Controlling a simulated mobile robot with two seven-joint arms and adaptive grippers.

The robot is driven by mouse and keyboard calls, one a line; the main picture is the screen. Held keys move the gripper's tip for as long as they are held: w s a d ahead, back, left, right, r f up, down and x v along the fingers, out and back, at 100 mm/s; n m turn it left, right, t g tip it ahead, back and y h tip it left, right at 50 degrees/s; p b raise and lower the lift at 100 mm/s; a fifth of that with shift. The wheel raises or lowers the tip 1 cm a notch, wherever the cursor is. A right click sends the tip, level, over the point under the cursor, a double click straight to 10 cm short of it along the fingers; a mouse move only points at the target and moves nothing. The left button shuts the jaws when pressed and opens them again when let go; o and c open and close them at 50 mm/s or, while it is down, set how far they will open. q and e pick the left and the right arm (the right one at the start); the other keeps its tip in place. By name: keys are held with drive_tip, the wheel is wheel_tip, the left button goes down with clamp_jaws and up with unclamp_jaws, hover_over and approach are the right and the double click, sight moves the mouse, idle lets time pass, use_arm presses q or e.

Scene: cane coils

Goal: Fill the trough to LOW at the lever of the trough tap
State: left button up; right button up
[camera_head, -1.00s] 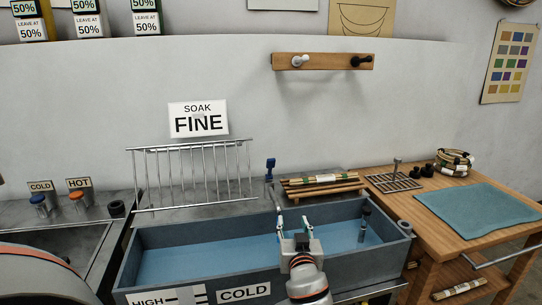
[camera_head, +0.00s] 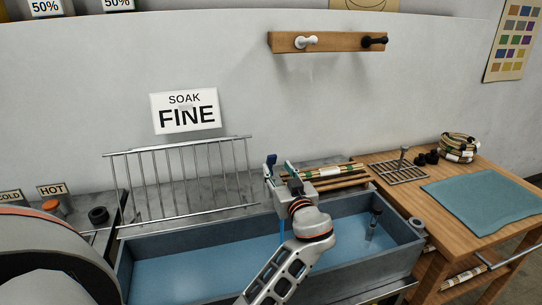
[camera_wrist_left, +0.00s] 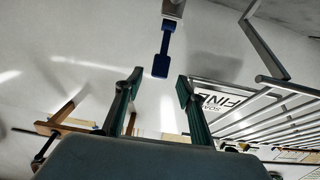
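The trough (camera_head: 345,212) is a long grey basin with a flat blue surface (camera_head: 205,268) inside; I cannot tell how deep any water is. The tap's blue lever (camera_head: 270,160) stands behind the trough's back edge. My left gripper (camera_head: 279,173) is open beside the lever and hides the tap's lower part. In the left wrist view the blue lever (camera_wrist_left: 161,60) lies just beyond the gap between the open fingertips (camera_wrist_left: 158,87), seemingly not gripped. A narrow blue strip (camera_head: 281,229) shows below the gripper; its nature is unclear. My right gripper is not in view.
A wire rack (camera_head: 185,185) stands left of the tap, under a SOAK FINE sign (camera_head: 185,110). Bundled canes (camera_head: 335,171) lie close to the gripper's right. A dark upright fitting (camera_head: 374,222) stands in the trough's right end. A wooden table (camera_head: 400,165) adjoins at right.

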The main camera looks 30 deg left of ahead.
sight(272, 160)
use_arm(q)
drive_tip(key=p+x, duration=0.1)
drive_tip(key=x, duration=0.6)
clamp_jaws()
